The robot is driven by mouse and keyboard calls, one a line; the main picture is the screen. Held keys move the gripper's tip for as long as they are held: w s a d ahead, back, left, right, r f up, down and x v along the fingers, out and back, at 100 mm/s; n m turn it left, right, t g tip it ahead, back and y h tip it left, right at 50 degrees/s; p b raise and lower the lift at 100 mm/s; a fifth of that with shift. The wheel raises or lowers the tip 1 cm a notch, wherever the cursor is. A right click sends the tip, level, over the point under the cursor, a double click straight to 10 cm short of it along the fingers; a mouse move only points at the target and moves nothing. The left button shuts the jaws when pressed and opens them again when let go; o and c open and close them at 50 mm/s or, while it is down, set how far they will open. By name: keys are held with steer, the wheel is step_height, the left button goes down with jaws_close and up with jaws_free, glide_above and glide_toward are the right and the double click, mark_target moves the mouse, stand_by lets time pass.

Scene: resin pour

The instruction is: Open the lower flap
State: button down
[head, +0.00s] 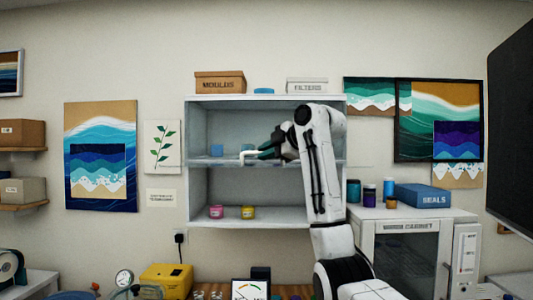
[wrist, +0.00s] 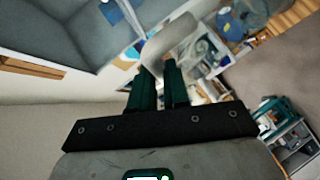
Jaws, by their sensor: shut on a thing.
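A grey wall cabinet (head: 190,160) with two compartments hangs on the wall. My gripper (head: 258,154) is in front of it, at the height of the divider between them. Its dark green fingers are shut on a pale, bent handle (head: 246,157). In the wrist view the handle (wrist: 172,38) passes between the fingertips (wrist: 158,78). The lower compartment is visible inside, with a pink cup (head: 216,211) and a yellow cup (head: 248,212). I cannot make out the lower flap's panel or its angle. My arm hides the cabinet's right part.
Blue cups (head: 216,150) stand in the upper compartment. A moulds box (head: 220,82) and a filters box (head: 306,85) sit on top. A white cabinet (head: 405,250) with jars and a blue box (head: 423,196) stands right. A dark panel (head: 510,140) fills the right edge.

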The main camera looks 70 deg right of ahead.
steer(key=shift+s+d+f, duration=0.15)
steer(key=shift+d+f, duration=0.3)
steer(key=shift+d, duration=0.05)
steer(key=c, duration=1.5)
jaws_free()
steer(key=shift+d+f, duration=0.1)
steer(key=shift+d, duration=0.05)
steer(key=shift+o, duration=0.8)
steer(key=shift+d+f, duration=0.1)
steer(key=shift+d, duration=0.25)
steer(key=shift+o, duration=1.1)
steer(key=shift+a+r, duration=0.25)
steer(key=shift+a, duration=0.1)
steer(key=shift+s+a+r, duration=0.1)
steer(key=shift+a, duration=0.05)
steer(key=b+v, duration=0.4)
steer(key=v, duration=0.6)
steer(key=shift+r, duration=0.15)
